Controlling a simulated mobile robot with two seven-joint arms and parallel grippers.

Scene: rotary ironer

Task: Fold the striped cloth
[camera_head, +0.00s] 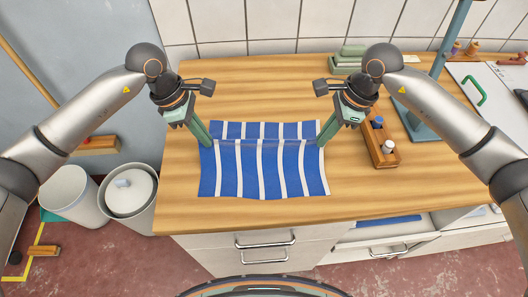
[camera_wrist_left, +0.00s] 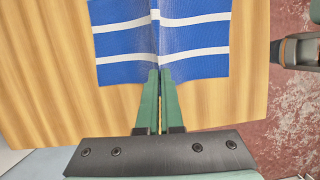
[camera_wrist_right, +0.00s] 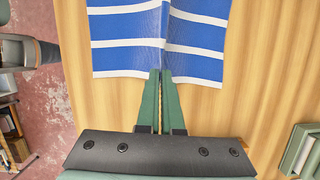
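The blue and white striped cloth (camera_head: 262,175) lies spread on the wooden table, with a raised ridge running across it between my two grippers. My left gripper (camera_head: 208,144) is at the cloth's left edge; in the left wrist view its green fingers (camera_wrist_left: 158,80) are closed together on the cloth edge where the ridge ends. My right gripper (camera_head: 321,146) is at the cloth's right edge; in the right wrist view its fingers (camera_wrist_right: 163,80) are closed on the ridge there. The cloth's near part lies fairly flat towards the table's front.
A wooden box with small bottles (camera_head: 382,150) stands right of the cloth. White bins (camera_head: 75,198) stand on the floor at left.

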